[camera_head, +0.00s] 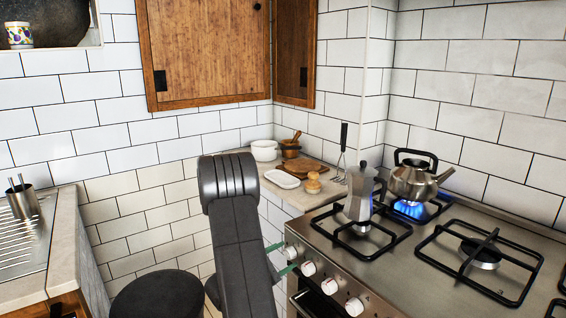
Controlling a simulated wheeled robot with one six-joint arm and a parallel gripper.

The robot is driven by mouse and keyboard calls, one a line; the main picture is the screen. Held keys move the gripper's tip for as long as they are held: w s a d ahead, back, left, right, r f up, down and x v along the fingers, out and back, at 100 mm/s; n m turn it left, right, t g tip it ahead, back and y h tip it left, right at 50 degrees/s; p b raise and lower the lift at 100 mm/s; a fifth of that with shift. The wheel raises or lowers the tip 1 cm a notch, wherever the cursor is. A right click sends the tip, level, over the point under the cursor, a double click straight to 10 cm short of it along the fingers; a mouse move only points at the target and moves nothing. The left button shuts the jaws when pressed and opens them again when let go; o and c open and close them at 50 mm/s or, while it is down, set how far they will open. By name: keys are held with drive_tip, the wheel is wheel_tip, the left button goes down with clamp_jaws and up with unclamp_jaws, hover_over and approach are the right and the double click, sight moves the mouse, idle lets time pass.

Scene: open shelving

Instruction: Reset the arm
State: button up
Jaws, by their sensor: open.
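My arm (236,235) rises in the middle of the picture, dark grey and bent over at a rounded joint at the top. My gripper (284,258) is mostly hidden behind the arm. Its two thin greenish fingers stick out to the right, apart from each other, with nothing seen between them. They show in front of the stove's front edge, close to the white knobs (308,268). I cannot tell whether they touch the stove.
A gas stove (415,262) at right carries a moka pot (360,195) and a kettle (413,184) over a blue flame. A corner counter behind holds a white pot (264,150), a white dish (281,179) and boards. A metal sink (22,235) is left; wooden cabinets (205,50) hang above.

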drive_tip(key=shift+m, duration=2.1)
drive_tip(key=shift+f, duration=0.15)
